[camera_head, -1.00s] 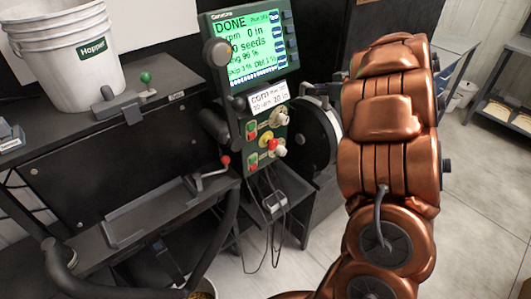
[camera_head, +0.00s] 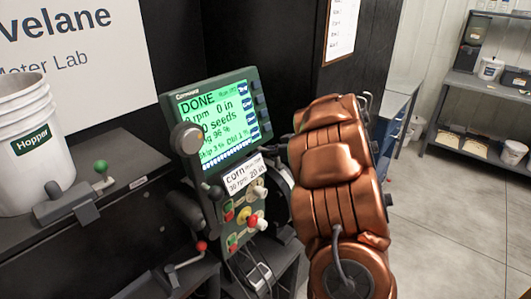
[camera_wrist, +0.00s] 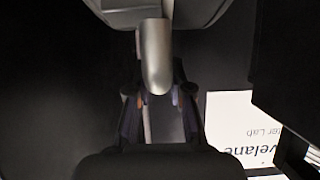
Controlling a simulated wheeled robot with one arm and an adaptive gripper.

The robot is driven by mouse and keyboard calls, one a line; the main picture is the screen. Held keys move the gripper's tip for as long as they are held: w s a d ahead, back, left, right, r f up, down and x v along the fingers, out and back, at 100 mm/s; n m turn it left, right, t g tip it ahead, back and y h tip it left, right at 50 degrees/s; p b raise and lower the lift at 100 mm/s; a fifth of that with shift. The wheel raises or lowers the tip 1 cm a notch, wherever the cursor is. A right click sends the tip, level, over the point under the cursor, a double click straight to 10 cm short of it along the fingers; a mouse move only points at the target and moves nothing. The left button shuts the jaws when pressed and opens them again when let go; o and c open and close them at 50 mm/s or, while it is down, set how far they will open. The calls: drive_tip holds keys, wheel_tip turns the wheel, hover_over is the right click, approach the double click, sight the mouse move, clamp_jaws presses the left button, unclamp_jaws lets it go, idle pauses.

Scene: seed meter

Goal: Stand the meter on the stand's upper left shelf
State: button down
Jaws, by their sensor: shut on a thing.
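In the wrist view, my gripper (camera_wrist: 158,94) has its two fingers close around a smooth grey rounded handle (camera_wrist: 156,60). The handle joins a wider grey body at the top edge, which I take to be the meter (camera_wrist: 125,12); most of it is out of frame. In the head view, my copper arm hides the gripper and what it holds. The black stand (camera_head: 130,245) is at the left, with a flat upper left surface and a lit green display (camera_head: 220,118) reading DONE. Its lower part is cut off.
A white Hopper bucket (camera_head: 30,145) stands on the stand's upper left surface, beside a green-knobbed lever (camera_head: 101,168). A red-knobbed lever (camera_head: 200,247) sits lower. A control panel (camera_head: 245,205) hangs below the display. Grey shelving (camera_head: 475,95) stands far right, with open floor before it.

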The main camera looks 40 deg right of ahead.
sight(270, 164)
drive_tip(key=shift+f+p, duration=0.3)
drive_tip(key=shift+f, duration=2.25)
drive_tip(key=c, duration=1.1)
unclamp_jaws()
drive_tip(key=shift+a+f, duration=0.1)
drive_tip(key=shift+f, duration=0.1)
drive_tip(key=shift+o, duration=0.2)
drive_tip(key=shift+s, duration=0.15)
drive_tip(key=b+v, duration=0.2)
drive_tip(key=v, duration=0.7)
drive_tip(key=shift+s, duration=0.35)
drive_tip(key=shift+v, duration=1.1)
